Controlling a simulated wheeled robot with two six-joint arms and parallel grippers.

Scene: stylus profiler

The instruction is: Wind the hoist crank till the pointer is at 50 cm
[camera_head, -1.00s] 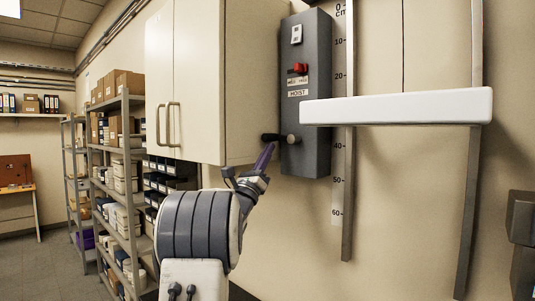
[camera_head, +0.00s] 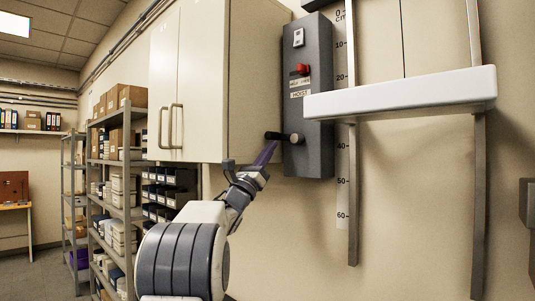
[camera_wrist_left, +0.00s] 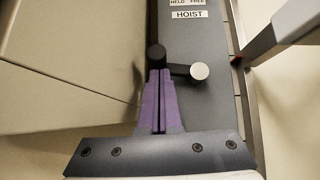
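The dark grey hoist box (camera_head: 318,100) is on the wall, with a red switch (camera_head: 302,69) above the HOIST label. Its crank has a silver hub (camera_head: 296,138) and a black knob (camera_head: 272,135), pointing left. My left gripper (camera_head: 266,151) has purple fingers pressed together; their tips meet the knob from below. In the left wrist view, the shut fingers (camera_wrist_left: 160,78) end at the black knob (camera_wrist_left: 156,53). The wall scale (camera_head: 342,180) reads in cm. A white bar (camera_head: 400,94) crosses it between about 20 and 40; no separate pointer is distinguishable. My right gripper is out of view.
A cream cabinet (camera_head: 200,80) stands close left of the hoist box, above my left arm. Metal rails (camera_head: 353,200) run up the wall under the bar. Shelving with boxes (camera_head: 125,160) is further left. Bare wall lies below the hoist box.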

